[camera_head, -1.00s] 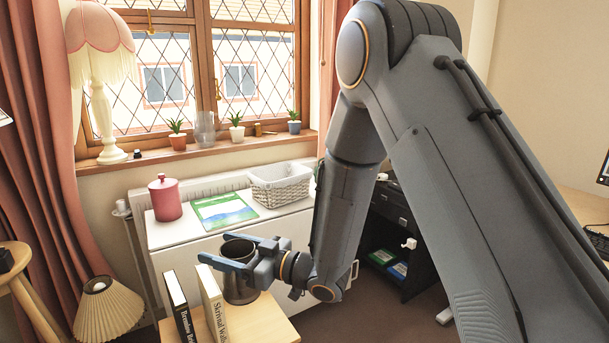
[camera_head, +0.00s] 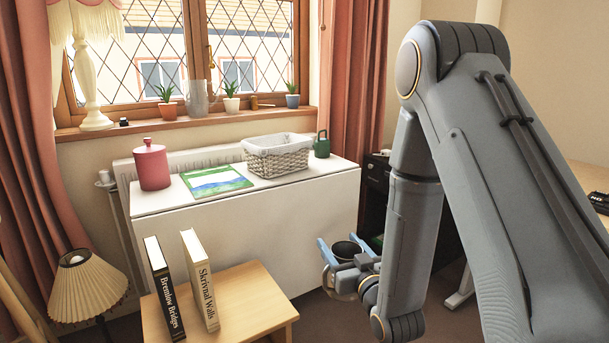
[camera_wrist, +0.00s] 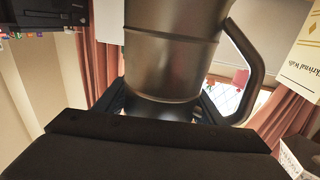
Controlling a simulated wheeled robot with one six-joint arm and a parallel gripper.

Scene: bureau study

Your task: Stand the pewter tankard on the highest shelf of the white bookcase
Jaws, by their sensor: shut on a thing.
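The pewter tankard (camera_head: 346,250) is in my gripper (camera_head: 340,250), right of the small wooden table and in front of the white cabinet. The white bookcase cannot be made out in these frames.
A small wooden table (camera_head: 245,300) carries two upright books (camera_head: 199,280). Behind it a white cabinet (camera_head: 250,230) holds a red canister (camera_head: 151,167), a wicker basket (camera_head: 277,157), a picture book (camera_head: 216,181) and a green watering can (camera_head: 322,146). A pleated lamp (camera_head: 87,285) stands at left.

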